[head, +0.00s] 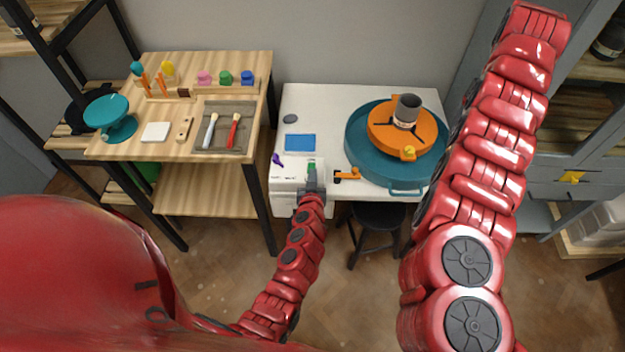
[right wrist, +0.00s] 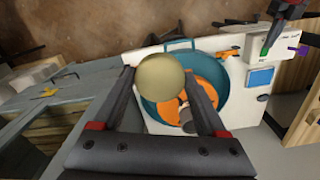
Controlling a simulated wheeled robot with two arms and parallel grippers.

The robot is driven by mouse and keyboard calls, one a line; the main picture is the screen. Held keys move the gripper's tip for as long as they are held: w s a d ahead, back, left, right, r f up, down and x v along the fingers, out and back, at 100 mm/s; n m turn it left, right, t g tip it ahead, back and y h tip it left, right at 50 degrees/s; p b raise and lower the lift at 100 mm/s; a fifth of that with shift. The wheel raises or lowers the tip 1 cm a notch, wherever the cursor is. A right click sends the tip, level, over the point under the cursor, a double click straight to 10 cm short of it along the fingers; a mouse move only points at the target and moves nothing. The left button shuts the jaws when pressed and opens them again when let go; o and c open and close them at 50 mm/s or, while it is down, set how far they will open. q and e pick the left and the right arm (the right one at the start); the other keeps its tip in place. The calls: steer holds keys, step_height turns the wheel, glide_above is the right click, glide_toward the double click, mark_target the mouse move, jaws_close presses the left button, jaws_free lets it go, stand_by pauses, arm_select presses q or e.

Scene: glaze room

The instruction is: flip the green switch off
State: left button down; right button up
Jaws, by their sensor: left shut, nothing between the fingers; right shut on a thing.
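The green switch (head: 311,167) is on a white control box (head: 285,172) at the front left of the white table, between a purple lever (head: 277,159) and an orange lever (head: 347,174). It also shows in the right wrist view (right wrist: 265,49). My left gripper (head: 312,178) is shut and empty, right at the green switch; I cannot tell whether it touches. It partly hides the switch, whose position I cannot make out. My right gripper (right wrist: 172,95) is outside the head view. In its wrist view it is shut on a beige round thing (right wrist: 161,77).
A teal basin (head: 358,150) with an orange disc (head: 383,137) and a dark jar (head: 407,108) stands right of the box. A blue pad (head: 300,142) lies behind it. A wooden table (head: 190,67) with tools is at left, a black stool (head: 377,216) below.

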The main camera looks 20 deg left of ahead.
arm_select(q)
steer(key=shift+f, duration=0.3)
arm_select(e)
step_height(320, 180, down, 2)
arm_select(q)
steer(key=shift+r, duration=0.25)
arm_select(e)
steer(key=shift+r, duration=0.35)
arm_select(q)
steer(key=shift+r+p, duration=0.1)
steer(key=shift+p, duration=0.2)
steer(key=shift+r+p, duration=0.45)
steer(key=shift+r, duration=0.25)
arm_select(e)
steer(key=shift+r, duration=0.5)
